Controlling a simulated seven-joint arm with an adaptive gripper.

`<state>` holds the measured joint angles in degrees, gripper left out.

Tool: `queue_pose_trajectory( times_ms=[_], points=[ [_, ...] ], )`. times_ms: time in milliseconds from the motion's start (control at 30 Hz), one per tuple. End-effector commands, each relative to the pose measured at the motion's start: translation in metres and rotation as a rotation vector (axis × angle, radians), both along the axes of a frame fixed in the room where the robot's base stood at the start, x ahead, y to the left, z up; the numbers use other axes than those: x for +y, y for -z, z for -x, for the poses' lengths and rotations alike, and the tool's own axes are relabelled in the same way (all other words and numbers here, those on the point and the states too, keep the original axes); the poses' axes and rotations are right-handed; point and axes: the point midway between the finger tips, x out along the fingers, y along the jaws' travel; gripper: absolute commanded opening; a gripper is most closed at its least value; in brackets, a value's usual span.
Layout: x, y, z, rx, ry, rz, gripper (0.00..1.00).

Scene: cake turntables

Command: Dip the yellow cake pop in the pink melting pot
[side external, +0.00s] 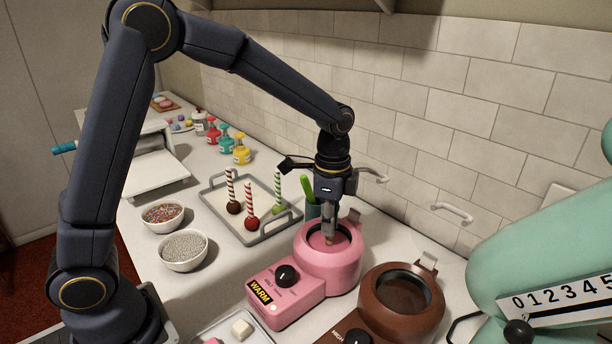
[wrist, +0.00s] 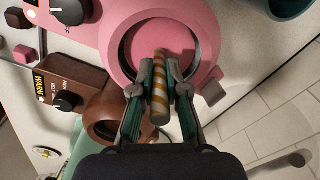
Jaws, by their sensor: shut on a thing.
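The pink melting pot (side external: 345,273) stands on the counter with its round mouth open and pink inside; it also fills the top of the wrist view (wrist: 120,32). My gripper (side external: 329,232) points down over the pot's mouth, its fingertips at about rim level. In the wrist view my gripper (wrist: 160,78) is shut on the yellow cake pop's gold-and-white striped stick (wrist: 160,100). The stick runs between the two fingers toward the pink inside. The cake ball itself does not show clearly in either view, so I cannot tell whether it touches the pink coating.
A brown melting pot (side external: 402,310) stands close at the right. A grey tray (side external: 212,204) behind holds several other striped-stick cake pops. Bowls of sprinkles (side external: 163,216) and silver beads (side external: 183,250) are at the left. A green cup (side external: 313,210) stands behind the pink pot, near the tiled wall.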

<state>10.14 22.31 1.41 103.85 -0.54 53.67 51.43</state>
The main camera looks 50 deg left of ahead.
Motion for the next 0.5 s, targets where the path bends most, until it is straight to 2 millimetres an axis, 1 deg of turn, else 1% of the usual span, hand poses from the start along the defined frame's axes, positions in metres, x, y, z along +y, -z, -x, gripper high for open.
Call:
queue_pose_trajectory(
  times_ms=[500],
  points=[
    [0.000, -0.024, 0.000, -0.001, 0.000, 0.000, 0.00]
  ],
)
